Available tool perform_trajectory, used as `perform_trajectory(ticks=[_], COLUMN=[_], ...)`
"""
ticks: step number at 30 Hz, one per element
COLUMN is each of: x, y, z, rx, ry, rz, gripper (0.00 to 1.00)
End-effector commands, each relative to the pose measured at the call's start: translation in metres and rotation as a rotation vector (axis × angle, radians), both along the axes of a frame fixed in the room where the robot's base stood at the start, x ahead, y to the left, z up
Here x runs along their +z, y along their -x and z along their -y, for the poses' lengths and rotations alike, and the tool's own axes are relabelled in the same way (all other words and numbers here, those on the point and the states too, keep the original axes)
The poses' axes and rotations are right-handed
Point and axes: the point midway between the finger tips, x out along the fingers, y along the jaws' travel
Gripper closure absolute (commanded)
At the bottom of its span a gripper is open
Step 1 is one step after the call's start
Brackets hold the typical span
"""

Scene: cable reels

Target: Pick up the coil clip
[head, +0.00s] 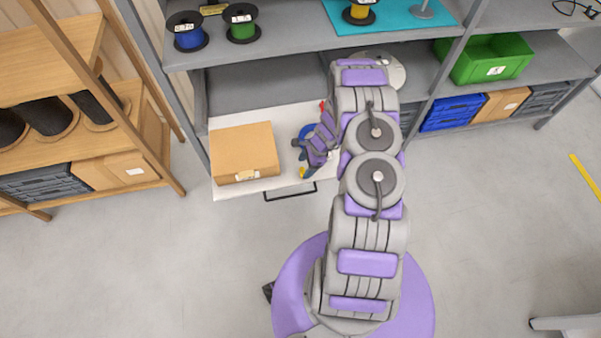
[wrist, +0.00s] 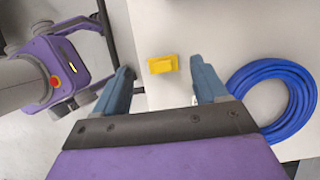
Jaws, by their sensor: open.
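The coil clip (wrist: 163,64) is a small yellow block on a white surface in the wrist view. It lies between and slightly beyond the tips of my gripper (wrist: 160,74), which is open and empty, its two blue-grey fingers on either side. In the head view a small yellow piece, which looks like the clip (head: 303,172), shows near the front edge of the pulled-out white drawer (head: 226,193). My gripper (head: 305,156) reaches over the drawer there, and my arm hides part of it.
A blue cable coil (wrist: 281,95) lies right of the fingers, and partly shows behind my gripper in the head view (head: 307,131). A cardboard box (head: 244,152) fills the drawer's left side. Shelves with reels (head: 242,22) and a green bin (head: 484,58) stand behind.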

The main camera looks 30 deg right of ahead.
Motion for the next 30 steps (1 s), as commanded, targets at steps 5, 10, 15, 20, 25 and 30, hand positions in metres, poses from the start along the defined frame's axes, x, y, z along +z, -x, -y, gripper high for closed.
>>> perform_trajectory(ticks=[5, 10, 15, 20, 25, 30], x=[-0.026, -0.037, -0.037, -0.037, -0.037, -0.037], y=[-0.005, -0.006, -0.007, -0.006, -0.006, -0.006], z=[-0.011, -0.019, -0.022, -0.02, -0.018, -0.018], rx=[0.0, 0.001, 0.001, 0.0, 0.0, -0.001], ry=[-0.003, -0.002, 0.003, 0.001, -0.002, -0.001], rz=[0.0, -0.002, 0.0, -0.001, -0.002, -0.001], gripper=[0.28, 0.28, 0.28, 0.37, 0.53, 0.7])
